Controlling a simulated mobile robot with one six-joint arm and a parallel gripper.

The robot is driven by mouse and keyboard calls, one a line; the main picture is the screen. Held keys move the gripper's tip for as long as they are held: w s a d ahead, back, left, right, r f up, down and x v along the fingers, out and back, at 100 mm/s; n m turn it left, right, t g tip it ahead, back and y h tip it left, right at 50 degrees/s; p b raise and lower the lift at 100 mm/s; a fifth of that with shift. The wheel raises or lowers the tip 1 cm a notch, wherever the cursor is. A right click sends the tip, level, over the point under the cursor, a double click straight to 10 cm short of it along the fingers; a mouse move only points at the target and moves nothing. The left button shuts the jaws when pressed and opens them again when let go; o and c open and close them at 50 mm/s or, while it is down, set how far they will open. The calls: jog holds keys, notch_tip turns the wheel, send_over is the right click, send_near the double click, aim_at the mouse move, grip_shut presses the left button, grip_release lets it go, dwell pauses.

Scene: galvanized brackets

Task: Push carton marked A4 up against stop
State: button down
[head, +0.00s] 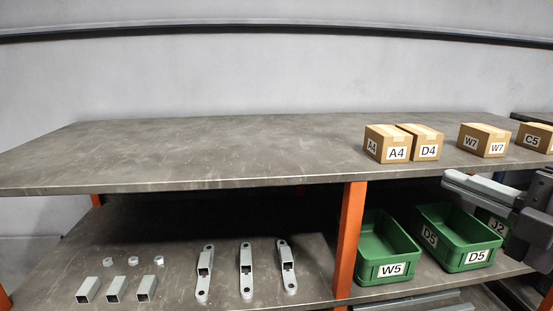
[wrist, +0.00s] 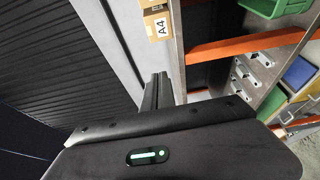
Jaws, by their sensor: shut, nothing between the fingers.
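The carton marked A4 (head: 387,144) is a small brown box with tape on top. It stands on the grey upper shelf, beside the carton marked D4 (head: 425,143) with at most a narrow gap. In the wrist view the A4 label shows on a carton (wrist: 157,24) near the top. My gripper (wrist: 159,78) shows there as dark fingers that are shut and empty, pointing toward the carton and apart from it in the picture. I cannot make out a stop for certain in either view.
Cartons W7 (head: 484,141) and C5 (head: 537,138) stand to the right on the upper shelf (head: 200,150), whose left and middle are bare. Below are green bins W5 (head: 390,270) and D5 (head: 478,257), metal brackets (head: 246,270) and an orange post (head: 348,240).

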jog(key=p, duration=0.2)
send_near(390, 145)
jog(key=w+a, duration=0.2)
jog(key=a, duration=0.3)
jog(key=w, duration=0.2)
jog(key=w+d, duration=0.1)
jog(key=shift+w+d, duration=0.2)
jog(key=shift+w, duration=0.2)
jog(key=shift+s+a, duration=0.1)
jog(key=shift+w+d+r+p, duration=0.25)
jog(key=shift+w+p, duration=0.25)
jog(key=shift+p, duration=0.7)
jog(key=shift+w+d+p, duration=0.1)
jog(key=shift+w+p, duration=0.15)
jog(key=shift+p, duration=0.1)
jog(key=shift+w+f, duration=0.15)
jog(key=shift+f, duration=0.15)
